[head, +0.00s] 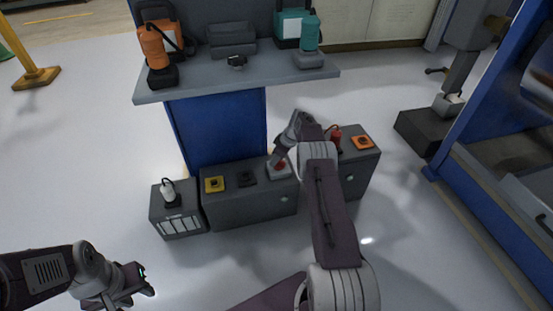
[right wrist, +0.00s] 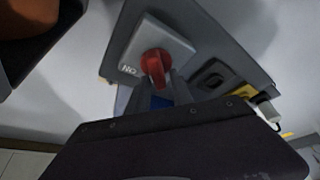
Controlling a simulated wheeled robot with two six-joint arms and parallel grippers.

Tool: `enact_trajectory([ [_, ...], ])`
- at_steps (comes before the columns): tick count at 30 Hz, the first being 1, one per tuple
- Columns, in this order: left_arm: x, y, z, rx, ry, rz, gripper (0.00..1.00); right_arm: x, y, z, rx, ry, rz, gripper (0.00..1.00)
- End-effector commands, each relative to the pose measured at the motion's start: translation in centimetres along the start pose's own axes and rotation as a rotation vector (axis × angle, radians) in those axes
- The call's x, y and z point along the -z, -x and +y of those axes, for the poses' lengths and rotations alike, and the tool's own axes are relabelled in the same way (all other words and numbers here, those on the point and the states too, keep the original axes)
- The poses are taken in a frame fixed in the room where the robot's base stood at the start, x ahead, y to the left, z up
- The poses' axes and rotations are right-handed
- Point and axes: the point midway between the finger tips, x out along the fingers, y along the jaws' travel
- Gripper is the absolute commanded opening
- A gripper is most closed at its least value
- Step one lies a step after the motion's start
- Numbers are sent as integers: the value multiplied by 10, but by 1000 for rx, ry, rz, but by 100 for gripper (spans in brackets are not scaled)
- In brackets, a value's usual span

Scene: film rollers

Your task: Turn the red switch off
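The red switch (head: 281,168) is a rotary knob on a pale grey plate on top of the low grey cabinet in the head view. In the right wrist view the red switch (right wrist: 154,66) shows large, with the letters "ON" on the plate to its left. My right gripper (head: 279,160) is at the switch and partly covers it in the head view; whether it touches the knob is unclear. Its fingertips are largely hidden, so its opening is unclear. My left gripper (head: 147,282) hangs low at the left, away from the cabinets, its opening unclear.
A small box (head: 177,223) with a white handle stands left. A grey shelf (head: 200,78) overhangs behind.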

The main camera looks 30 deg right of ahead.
Motion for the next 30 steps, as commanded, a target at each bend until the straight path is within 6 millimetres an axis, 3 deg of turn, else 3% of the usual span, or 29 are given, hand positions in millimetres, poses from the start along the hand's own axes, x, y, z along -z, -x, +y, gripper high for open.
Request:
enact_trajectory([
  [10, 0, 3, 0, 0, 0, 0, 36, 1, 4, 0, -2, -2, 2, 38],
  [21, 6, 59, 1, 0, 0, 0, 36, 3, 80, 0, -1, -3, 1, 38],
  [30, 6, 63, 1, 0, 0, 0, 36, 0, 91, 0, -1, -2, 1, 38],
])
